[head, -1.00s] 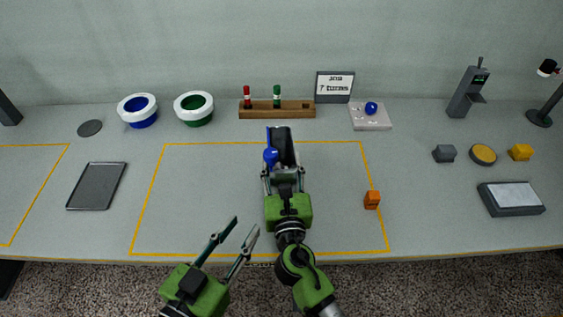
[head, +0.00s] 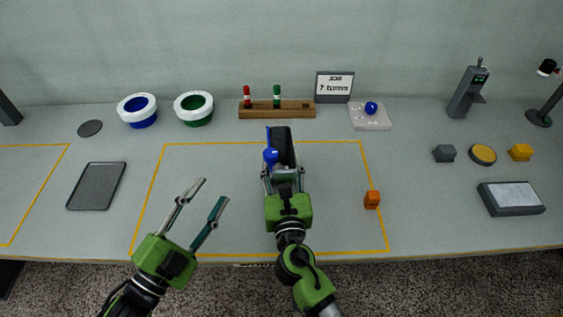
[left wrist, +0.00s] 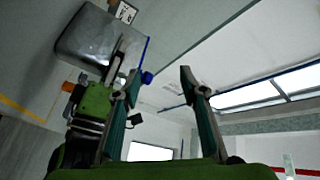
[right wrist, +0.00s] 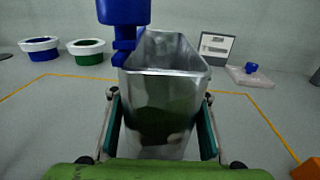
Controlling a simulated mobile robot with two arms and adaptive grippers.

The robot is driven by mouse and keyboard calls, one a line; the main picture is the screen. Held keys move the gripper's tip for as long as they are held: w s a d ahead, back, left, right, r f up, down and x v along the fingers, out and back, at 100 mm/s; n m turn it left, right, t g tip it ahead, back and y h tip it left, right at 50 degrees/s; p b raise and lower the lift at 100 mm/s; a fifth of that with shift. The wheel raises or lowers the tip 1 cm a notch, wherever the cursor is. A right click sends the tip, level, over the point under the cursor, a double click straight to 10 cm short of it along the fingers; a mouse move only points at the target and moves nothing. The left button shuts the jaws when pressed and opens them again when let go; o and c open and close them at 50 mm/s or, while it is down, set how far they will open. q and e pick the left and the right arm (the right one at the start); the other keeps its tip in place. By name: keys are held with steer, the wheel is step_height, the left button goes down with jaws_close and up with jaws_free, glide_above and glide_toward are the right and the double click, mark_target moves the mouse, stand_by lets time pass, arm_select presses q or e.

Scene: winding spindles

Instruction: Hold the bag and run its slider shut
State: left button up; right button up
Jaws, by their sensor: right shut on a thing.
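The silvery bag (right wrist: 165,105) stands upright with its mouth open at the top, and it looks dark in the head view (head: 284,145). My right gripper (head: 283,176) is shut on the bag, with a finger on each side of it. The blue slider (right wrist: 124,15) sits at the left end of the bag's mouth; it also shows in the head view (head: 271,155) and the left wrist view (left wrist: 147,77). My left gripper (head: 213,190) is open and empty, left of the bag and nearer the front edge, apart from the bag and slider.
An orange block (head: 371,200) lies right of the bag, inside the yellow outline. A dark tray (head: 97,186) lies at left. Blue (head: 138,110) and green (head: 194,108) bowls, a wooden rack (head: 290,109) and a sign (head: 335,86) stand behind.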

mark_target(271, 152)
arm_select(q)
steer(key=w+d+r+m+g+h, duration=0.1)
steer(key=w+r+m+g+h, duration=0.25)
steer(key=m, duration=0.95)
steer(key=w+d+r+m+g+h, duration=0.1)
steer(key=d+r+m+g+h, duration=0.15)
steer(key=m+g+h, duration=0.7)
steer(key=w+d+m+y, duration=0.1)
steer(key=d+m, duration=0.2)
steer(key=m, duration=0.1)
steer(key=w+d+f+m+y, duration=0.1)
steer(key=d+m+y, duration=0.1)
steer(key=d+m, duration=0.1)
steer(key=w+d+f+m+y, duration=0.1)
steer(key=w+d+m, duration=0.1)
steer(key=m, duration=0.4)
steer(key=shift+w+d+f+y, duration=0.1)
steer(key=shift+d+f+y, duration=0.05)
steer(key=shift+d, duration=0.3)
steer(key=shift+d+f+y, duration=0.1)
steer(key=shift+d+y, duration=0.05)
steer(key=shift+d, duration=0.25)
jaws_close()
